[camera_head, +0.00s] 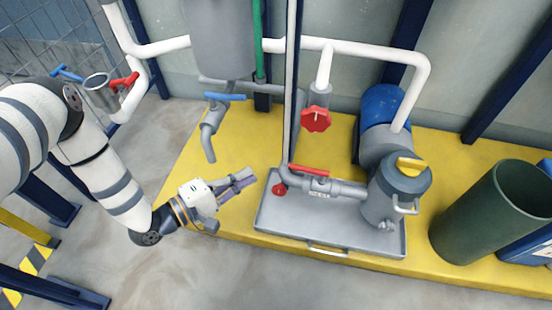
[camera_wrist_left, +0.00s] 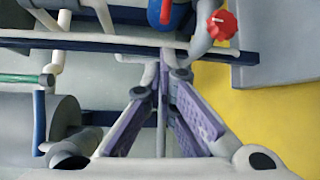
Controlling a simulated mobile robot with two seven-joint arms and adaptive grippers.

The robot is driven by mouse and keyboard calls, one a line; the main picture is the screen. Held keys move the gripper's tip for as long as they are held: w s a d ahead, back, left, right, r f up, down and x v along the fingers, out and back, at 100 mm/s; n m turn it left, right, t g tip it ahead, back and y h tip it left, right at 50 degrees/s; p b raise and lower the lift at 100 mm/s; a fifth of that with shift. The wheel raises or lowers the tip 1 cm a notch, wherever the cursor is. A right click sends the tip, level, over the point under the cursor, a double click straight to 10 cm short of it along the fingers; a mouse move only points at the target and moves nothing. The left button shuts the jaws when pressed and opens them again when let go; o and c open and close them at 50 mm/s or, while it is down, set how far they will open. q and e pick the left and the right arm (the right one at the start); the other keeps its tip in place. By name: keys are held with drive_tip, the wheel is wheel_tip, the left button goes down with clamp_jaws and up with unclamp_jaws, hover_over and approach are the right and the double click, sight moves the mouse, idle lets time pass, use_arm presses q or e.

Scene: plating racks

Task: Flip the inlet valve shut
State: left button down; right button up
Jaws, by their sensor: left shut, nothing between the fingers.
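A red lever handle (camera_head: 310,171) sits on the grey horizontal pipe (camera_head: 345,188) that runs to the grey canister (camera_head: 390,200); it lies roughly along the pipe. A small pale tag, too small to read, hangs below it. I take this for the inlet valve, but no readable label confirms it. My left gripper (camera_head: 246,178) is left of this valve, apart from it, over the yellow platform. Its fingers, also in the left wrist view (camera_wrist_left: 165,72), are shut and empty. A red round knob (camera_wrist_left: 222,25) shows at the top right there. My right gripper is out of view.
The valve stands over a grey tray (camera_head: 330,238) on the yellow platform (camera_head: 230,150). A blue-levered tap (camera_head: 224,97), a red handwheel (camera_head: 316,120) and a thin upright pipe (camera_head: 290,90) are nearby. A green bin (camera_head: 490,212) stands at right.

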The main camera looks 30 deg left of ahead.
use_arm(q)
drive_tip(key=b+x, duration=0.3)
drive_tip(key=x, duration=0.7)
drive_tip(key=shift+d, duration=0.1)
